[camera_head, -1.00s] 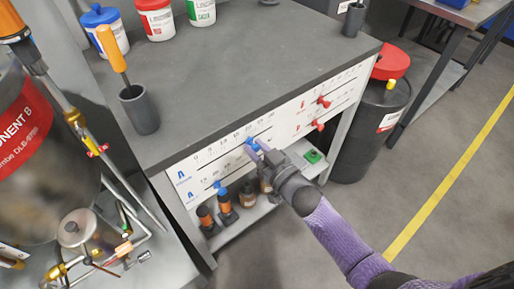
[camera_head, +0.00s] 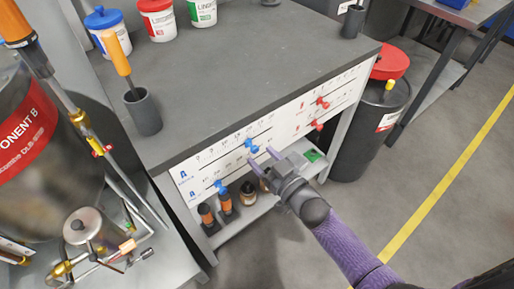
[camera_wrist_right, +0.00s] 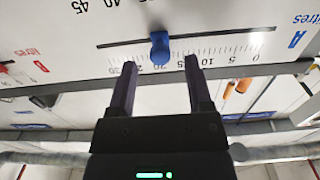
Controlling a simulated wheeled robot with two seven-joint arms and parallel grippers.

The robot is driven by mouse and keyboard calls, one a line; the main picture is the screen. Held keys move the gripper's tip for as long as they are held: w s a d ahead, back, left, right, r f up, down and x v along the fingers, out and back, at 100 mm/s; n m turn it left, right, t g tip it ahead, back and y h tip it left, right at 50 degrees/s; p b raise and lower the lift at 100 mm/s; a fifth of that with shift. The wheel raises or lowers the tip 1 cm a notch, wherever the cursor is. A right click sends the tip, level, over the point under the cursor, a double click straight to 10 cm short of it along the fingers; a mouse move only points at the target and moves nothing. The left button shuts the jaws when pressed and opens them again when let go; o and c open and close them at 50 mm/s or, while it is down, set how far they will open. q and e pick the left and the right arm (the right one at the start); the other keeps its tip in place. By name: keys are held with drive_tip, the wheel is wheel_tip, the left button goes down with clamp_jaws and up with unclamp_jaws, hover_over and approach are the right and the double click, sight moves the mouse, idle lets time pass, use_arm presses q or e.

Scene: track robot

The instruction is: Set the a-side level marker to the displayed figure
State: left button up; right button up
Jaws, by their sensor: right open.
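The white scale panel (camera_head: 207,162) is on the bench front. Its upper blue marker (camera_head: 251,146) sits in a slot on the A side; a lower blue marker (camera_head: 219,187) sits below left. My right gripper (camera_head: 262,158) is open and empty, its fingertips just in front of and below the upper marker, apart from it. In the right wrist view, the picture is upside down. The blue marker (camera_wrist_right: 159,48) stands around 20 on its scale, above and between the open fingers (camera_wrist_right: 158,75). My left gripper is not in view. No display with a figure can be made out.
Red markers (camera_head: 322,102) sit on the panel's right part. A dark drum with a red lid (camera_head: 388,65) stands right of the bench, and a drum (camera_head: 35,140) and pump parts at left. The floor in front is open.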

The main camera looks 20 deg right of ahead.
drive_tip(key=p+v, duration=0.1)
drive_tip(key=v, duration=0.5)
drive_tip(key=shift+s+d, duration=0.15)
drive_tip(key=shift+s, duration=0.25)
drive_tip(key=s+d+f+m+g+h, duration=0.1)
drive_tip(key=s+d+f+g+h, duration=0.2)
drive_tip(key=s+f, duration=0.45)
drive_tip(key=s+d+f+m+g+h, duration=0.15)
drive_tip(key=s+f+g, duration=0.25)
drive_tip(key=f, duration=0.6)
drive_tip(key=s+f+g, duration=0.3)
drive_tip(key=s, duration=0.6)
drive_tip(key=s+f+n+g+h+p, duration=0.1)
drive_tip(key=s+g, duration=0.3)
drive_tip(key=s, duration=0.4)
drive_tip(key=s+f+g+h, duration=0.1)
drive_tip(key=s+f+g, duration=0.2)
drive_tip(key=s, duration=0.6)
drive_tip(key=shift+s+d+f+g, duration=0.3)
drive_tip(key=shift+d+f, duration=0.1)
drive_tip(key=shift+f, duration=0.45)
